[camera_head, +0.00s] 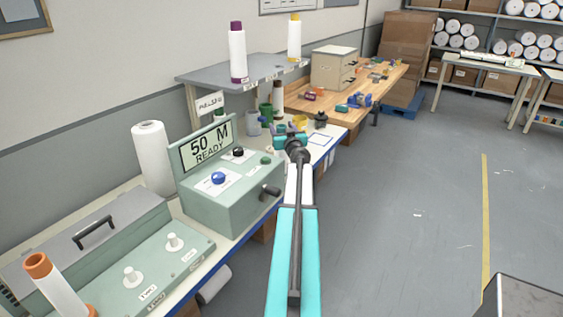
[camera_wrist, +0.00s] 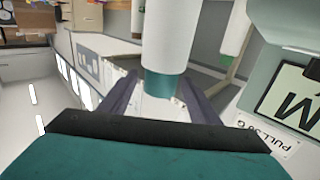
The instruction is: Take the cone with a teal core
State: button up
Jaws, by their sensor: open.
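In the wrist view, a white cone with a teal core (camera_wrist: 163,84) hangs down from the top edge of the picture. Its teal end shows between the two fingers of my gripper (camera_wrist: 160,98). The fingers are apart, with no visible contact on the cone. How far the cone lies beyond the fingertips I cannot tell. In the head view my gripper (camera_head: 291,141) is over the far part of the bench, right of the grey-green machine. I cannot clearly pick out the teal-core cone there.
The machine (camera_head: 228,200) with a "50 M READY" display stands left of my arm. Cones with a purple core (camera_head: 238,55) and a yellow core (camera_head: 295,38) stand on the raised shelf (camera_head: 262,72). An orange-core cone (camera_head: 58,288) is front left. The floor at right is open.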

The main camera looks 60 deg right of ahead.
grip_shut()
jog(key=shift+r, duration=0.15)
dwell(0.4)
jog(key=shift+r+b, duration=0.6)
jog(key=shift+r, duration=1)
jog(key=s+a+b, duration=0.2)
jog(key=s+a, duration=0.1)
jog(key=s, duration=0.4)
jog(key=s+a+r+b, duration=0.1)
jog(key=s+a+b, duration=0.2)
jog(key=s, duration=0.4)
jog(key=shift+s+a+r+b, duration=0.25)
jog(key=shift+a+r+b, duration=0.1)
jog(key=shift+a, duration=0.1)
